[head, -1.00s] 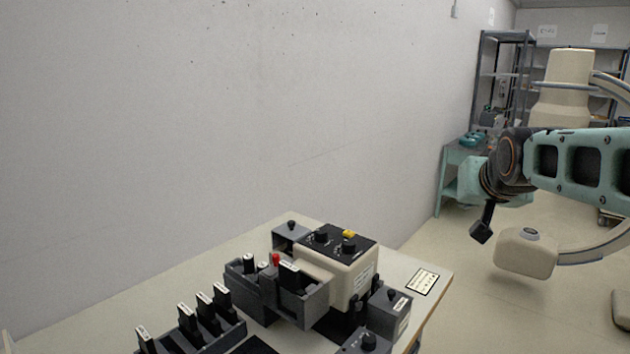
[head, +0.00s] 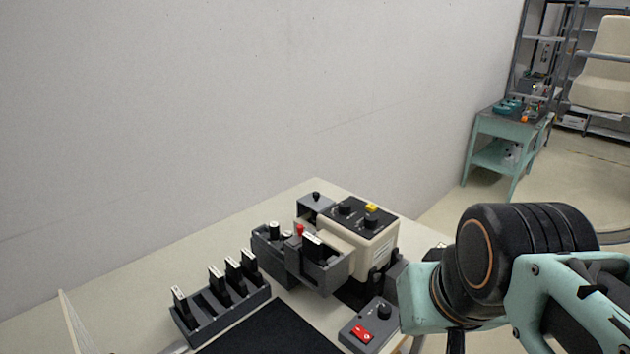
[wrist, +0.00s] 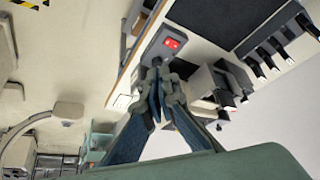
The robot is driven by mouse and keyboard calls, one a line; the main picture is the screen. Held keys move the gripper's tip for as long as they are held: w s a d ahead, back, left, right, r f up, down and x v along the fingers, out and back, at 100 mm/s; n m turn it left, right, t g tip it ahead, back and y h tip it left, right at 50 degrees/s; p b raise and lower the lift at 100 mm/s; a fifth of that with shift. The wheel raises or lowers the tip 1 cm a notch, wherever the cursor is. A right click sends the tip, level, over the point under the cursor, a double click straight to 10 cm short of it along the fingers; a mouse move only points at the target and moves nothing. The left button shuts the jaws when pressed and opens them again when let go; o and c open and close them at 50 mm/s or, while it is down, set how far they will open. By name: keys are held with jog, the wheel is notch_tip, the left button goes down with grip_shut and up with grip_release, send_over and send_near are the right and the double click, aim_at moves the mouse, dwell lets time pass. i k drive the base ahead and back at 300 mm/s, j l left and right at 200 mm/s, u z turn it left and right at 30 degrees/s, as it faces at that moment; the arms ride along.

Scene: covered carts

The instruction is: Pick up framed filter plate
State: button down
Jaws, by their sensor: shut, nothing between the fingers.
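Several thin black plates with white-labelled tops stand upright in a dark grey slotted rack (head: 205,327) on the table; one is the leftmost plate (head: 181,302). I cannot tell which is the framed filter plate. Another black labelled piece (head: 312,240) sits in the grey holder in front of the beige machine. The plates also show in the wrist view (wrist: 264,56), at the upper right. My gripper (wrist: 157,82) is shut and empty, with the table beyond its fingers in the wrist view.
The beige machine (head: 357,246) with black top and knobs stands behind the rack's right end. A grey box with a red switch (head: 362,333) is at the table's front right. A black mat (head: 270,335) lies before the rack. The wall is behind.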

aim_at(311, 252)
jog(key=u, duration=1.1)
jog(key=k+l+u, duration=0.1)
jog(key=u, duration=0.35)
jog(key=k+l+u, duration=0.1)
jog(key=u, duration=0.3)
jog(key=k+j+z, duration=0.2)
jog(key=j+z, duration=0.25)
jog(key=l+u, duration=0.45)
jog(key=l, duration=0.3)
